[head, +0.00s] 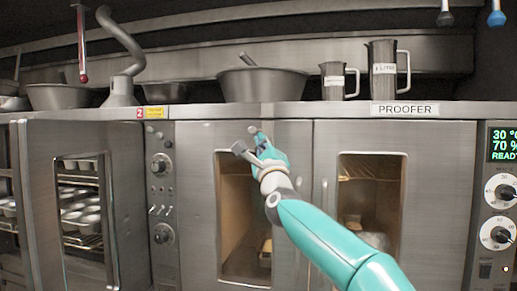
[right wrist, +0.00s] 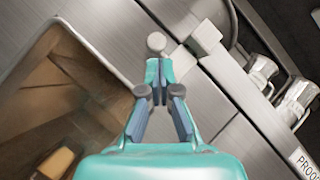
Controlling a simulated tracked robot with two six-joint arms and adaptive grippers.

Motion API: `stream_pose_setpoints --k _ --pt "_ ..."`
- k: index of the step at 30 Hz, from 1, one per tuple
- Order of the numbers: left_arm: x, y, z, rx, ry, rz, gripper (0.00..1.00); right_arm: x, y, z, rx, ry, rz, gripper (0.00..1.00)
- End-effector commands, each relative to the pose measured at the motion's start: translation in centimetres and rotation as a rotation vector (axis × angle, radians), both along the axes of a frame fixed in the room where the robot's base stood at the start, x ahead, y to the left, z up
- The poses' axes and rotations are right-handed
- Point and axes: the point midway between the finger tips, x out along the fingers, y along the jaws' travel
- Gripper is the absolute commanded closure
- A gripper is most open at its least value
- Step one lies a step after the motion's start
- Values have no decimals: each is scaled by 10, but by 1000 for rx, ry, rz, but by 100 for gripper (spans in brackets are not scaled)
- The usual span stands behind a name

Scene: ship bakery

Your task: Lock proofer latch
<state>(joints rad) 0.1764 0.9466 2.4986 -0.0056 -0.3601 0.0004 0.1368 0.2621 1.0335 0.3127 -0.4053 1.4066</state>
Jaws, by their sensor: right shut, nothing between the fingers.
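The proofer has two steel doors with windows, the left door (head: 202,190) and the right door (head: 440,190); both look shut. A grey latch lever with a round knob (head: 239,148) is near the top of the left door, beside a small bracket (head: 253,130). In the right wrist view the knob (right wrist: 156,42) is just beyond my fingertips, and the bracket (right wrist: 207,35) is to its right. My right gripper (head: 264,148) is shut and empty, very close to the latch; I cannot tell if it touches. It also shows in the right wrist view (right wrist: 160,84). My left gripper is not in view.
A counter edge (head: 340,111) runs above the doors, with a large bowl (head: 262,85) and two metal jugs (head: 382,70) on it. An oven with trays (head: 78,210) stands at left. A control panel (head: 498,190) is at right.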

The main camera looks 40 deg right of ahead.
Motion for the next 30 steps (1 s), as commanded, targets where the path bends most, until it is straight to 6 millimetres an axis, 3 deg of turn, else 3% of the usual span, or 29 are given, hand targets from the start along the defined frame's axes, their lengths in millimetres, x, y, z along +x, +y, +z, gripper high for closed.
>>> stream_pose_setpoints --k 1,6,13,21,30 --pt "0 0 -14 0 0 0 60 -3 -2 -11 0 -1 0 100" --pt "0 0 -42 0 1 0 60 -13 -8 -30 -1 0 1 100" --pt "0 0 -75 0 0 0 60 -54 16 -54 1 -1 4 100" --pt "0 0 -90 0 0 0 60 -81 34 -68 0 -1 7 100" --pt "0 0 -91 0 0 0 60 -85 38 -70 0 2 8 100"
